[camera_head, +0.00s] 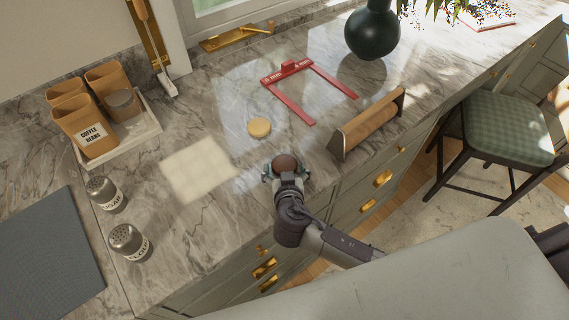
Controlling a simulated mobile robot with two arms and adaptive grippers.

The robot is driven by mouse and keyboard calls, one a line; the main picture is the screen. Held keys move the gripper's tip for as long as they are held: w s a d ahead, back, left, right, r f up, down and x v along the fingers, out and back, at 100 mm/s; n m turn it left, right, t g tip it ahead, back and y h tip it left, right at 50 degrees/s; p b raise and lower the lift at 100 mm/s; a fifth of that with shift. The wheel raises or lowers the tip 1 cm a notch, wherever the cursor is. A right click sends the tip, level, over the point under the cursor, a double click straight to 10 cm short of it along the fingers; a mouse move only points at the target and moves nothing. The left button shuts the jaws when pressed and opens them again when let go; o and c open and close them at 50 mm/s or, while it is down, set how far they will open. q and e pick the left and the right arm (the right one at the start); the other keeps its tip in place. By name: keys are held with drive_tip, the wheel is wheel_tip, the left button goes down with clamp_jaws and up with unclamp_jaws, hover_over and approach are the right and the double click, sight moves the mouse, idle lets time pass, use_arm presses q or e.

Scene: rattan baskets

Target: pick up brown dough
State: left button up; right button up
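The brown dough (286,165) is a dark, rounded lump near the front edge of the marble counter. My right gripper (287,172) is at the dough, with a finger on its left side and another on its right. The gripper's wrist and arm cover the counter just in front of it. The frame is too coarse to show whether the fingers press on the dough or whether the dough is lifted. My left gripper is not in view.
A pale yellow dough round (259,127) and a cream square sheet (198,169) lie nearby. A red frame (289,70) and a wooden rolling pin (370,123) in a holder are to the right. Shakers (128,241), a canister tray (150,133) and a grey mat (48,262) are left.

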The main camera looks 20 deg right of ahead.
drive_tip(key=c, duration=0.3)
